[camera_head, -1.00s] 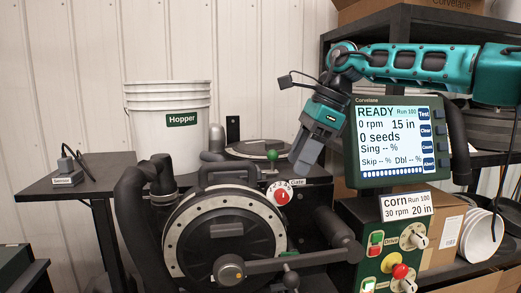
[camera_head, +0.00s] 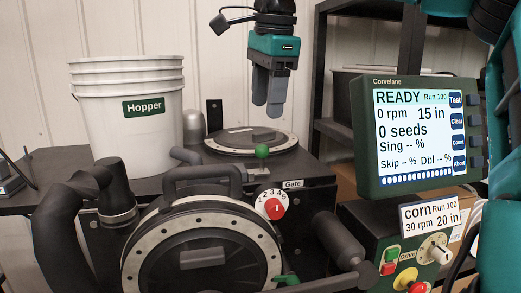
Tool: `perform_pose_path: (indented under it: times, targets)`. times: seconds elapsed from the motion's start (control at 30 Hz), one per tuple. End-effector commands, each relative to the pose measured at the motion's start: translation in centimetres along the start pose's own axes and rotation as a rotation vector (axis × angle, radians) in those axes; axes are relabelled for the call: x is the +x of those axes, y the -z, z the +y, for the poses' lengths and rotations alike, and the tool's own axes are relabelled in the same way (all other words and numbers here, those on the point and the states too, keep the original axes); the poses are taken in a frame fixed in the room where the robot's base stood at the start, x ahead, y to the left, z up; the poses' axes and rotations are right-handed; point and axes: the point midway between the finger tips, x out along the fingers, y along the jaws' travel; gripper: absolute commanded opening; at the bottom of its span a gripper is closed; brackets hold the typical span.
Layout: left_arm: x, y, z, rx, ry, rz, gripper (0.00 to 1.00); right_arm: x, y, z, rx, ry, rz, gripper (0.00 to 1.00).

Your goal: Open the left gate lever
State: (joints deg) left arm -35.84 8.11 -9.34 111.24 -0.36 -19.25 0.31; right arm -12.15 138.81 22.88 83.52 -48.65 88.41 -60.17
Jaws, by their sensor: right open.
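A green ball knob (camera_head: 262,150) stands upright on the seed meter, behind the white dial with a red centre (camera_head: 272,207) and close to the "Gate" label (camera_head: 292,184). A second green handle (camera_head: 287,280) shows low at the right edge of the round meter housing (camera_head: 140,265); I cannot tell from the picture which of them is the left gate lever. My right gripper (camera_head: 267,112) is open and empty, pointing down above the flat round disc plate behind the green knob. It appears apart from the knob. My left gripper is not in view.
The white Hopper bucket (camera_head: 125,75) stands at left on the dark table. A thick black hose (camera_head: 75,220) curves at the lower left. The monitor (camera_head: 412,125) reads READY, 0 rpm, at right above a control box with buttons (camera_head: 405,279). The round disc plate (camera_head: 225,142) lies behind the knob.

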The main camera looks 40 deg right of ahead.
Motion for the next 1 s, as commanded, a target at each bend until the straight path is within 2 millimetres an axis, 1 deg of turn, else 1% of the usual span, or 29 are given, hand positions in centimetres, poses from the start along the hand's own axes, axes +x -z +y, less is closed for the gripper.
perform_pose_path:
  times: [0.03,0.3,0.5,0.7,0.97,1.0]
  targets:
    - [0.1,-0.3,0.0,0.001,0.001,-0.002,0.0,1.2,0.0,0.1,-0.001,-0.004,-0.001,0.55]
    - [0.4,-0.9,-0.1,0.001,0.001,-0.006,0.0,6.9,0.0,0.1,0.0,-0.005,-0.002,0.55]
    - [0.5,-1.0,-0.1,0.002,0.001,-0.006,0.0,9.8,0.0,0.1,0.0,-0.003,-0.002,0.55]
    - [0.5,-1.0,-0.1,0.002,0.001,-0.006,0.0,11.1,-0.1,0.1,0.001,-0.002,-0.003,0.55]
    - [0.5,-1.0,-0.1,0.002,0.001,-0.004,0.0,11.1,0.0,0.1,0.001,-0.001,-0.003,0.55]
    - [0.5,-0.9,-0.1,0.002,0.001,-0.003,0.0,11.1,0.0,0.1,0.001,-0.001,-0.003,0.52]
